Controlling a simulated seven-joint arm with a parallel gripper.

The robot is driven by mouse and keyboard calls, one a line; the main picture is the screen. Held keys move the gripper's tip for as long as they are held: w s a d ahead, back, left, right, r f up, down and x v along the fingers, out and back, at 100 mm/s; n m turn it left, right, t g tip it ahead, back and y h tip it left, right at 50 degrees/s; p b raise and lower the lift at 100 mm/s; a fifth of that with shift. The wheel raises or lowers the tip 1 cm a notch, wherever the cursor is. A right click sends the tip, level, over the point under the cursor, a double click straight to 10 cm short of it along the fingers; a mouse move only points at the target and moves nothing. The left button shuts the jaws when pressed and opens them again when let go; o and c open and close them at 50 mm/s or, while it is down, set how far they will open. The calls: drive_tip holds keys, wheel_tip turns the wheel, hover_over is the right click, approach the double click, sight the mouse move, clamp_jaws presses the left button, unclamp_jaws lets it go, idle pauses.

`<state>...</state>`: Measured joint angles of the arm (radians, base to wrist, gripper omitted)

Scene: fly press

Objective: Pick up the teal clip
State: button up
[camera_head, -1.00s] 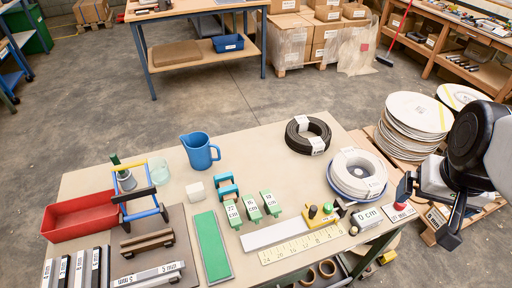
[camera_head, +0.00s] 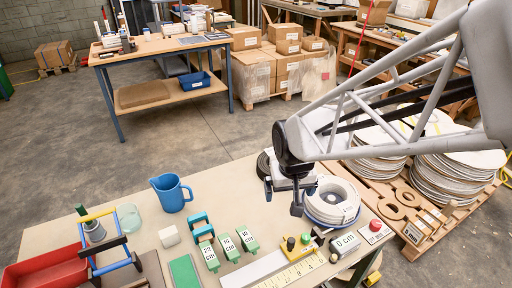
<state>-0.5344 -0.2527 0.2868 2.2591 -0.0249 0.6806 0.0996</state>
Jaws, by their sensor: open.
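The teal clip (camera_head: 200,228) lies on the workbench, left of the middle, with two teal bars showing. It stands just behind the row of green labelled blocks and to the right of a small white block. My gripper (camera_head: 282,198) is open, with its two dark fingers apart and pointing down. It is over the right part of the bench, in front of the cable coils, well to the right of the teal clip. Nothing shows between the fingers.
Green blocks (camera_head: 226,246) stand close in front of the clip. A white block (camera_head: 169,236) and a blue jug (camera_head: 171,193) are to its left and behind. A white coil (camera_head: 333,201) lies near my gripper. The bench (camera_head: 235,190) behind the clip is bare.

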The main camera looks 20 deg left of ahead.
drive_tip(key=s+a+f+n, duration=0.1)
drive_tip(key=a+f, duration=0.2)
drive_tip(key=a, duration=0.3)
drive_tip(key=a+f+n, duration=0.1)
drive_tip(key=a+f, duration=0.3)
drive_tip(key=a, duration=0.2)
drive_tip(key=n, duration=0.2)
hover_over(203, 229)
drive_tip(key=shift+g, duration=0.4)
drive_tip(key=f, duration=0.5)
drive_tip(key=s+f, duration=0.1)
drive_tip(key=f, duration=0.2)
drive_tip(key=shift+d, duration=0.25)
drive_tip(key=shift+f, duration=0.1)
drive_tip(key=shift+w+a+f, duration=0.1)
drive_tip(key=shift+w+f, duration=0.1)
drive_tip(key=shift+f, duration=1)
drive_tip(key=shift+w+a+f, duration=0.15)
drive_tip(key=shift+w+f, duration=0.05)
drive_tip(key=shift+f, duration=1.1)
drive_tip(key=shift+w+a+f, duration=0.15)
drive_tip(key=shift+f, duration=1.15)
drive_tip(key=shift+c, duration=0.5)
